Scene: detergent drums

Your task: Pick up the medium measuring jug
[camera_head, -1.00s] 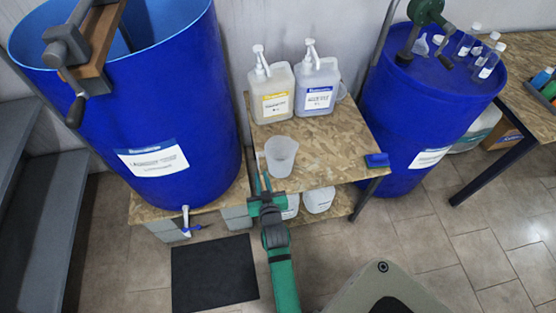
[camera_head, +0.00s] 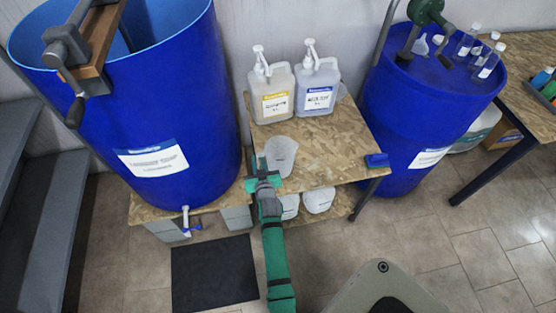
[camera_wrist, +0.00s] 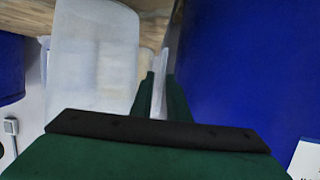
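A translucent white measuring jug (camera_head: 283,155) stands upright on the table's upper board near its front left edge. I take it as the medium one, though its size cannot be read. My gripper (camera_head: 262,166) is at its left side in the head view. In the wrist view the jug (camera_wrist: 95,55) fills the upper left. The two green fingers of my gripper (camera_wrist: 160,85) are close together, with a thin pale strip, which looks like the jug's handle, between them. The fingers look shut on it. The exact contact is hard to see.
Two pump bottles, yellow-labelled (camera_head: 272,92) and blue-labelled (camera_head: 317,86), stand behind the jug. Large blue drums stand left (camera_head: 160,110) and right (camera_head: 425,115). More pale jugs (camera_head: 318,200) sit on the lower shelf.

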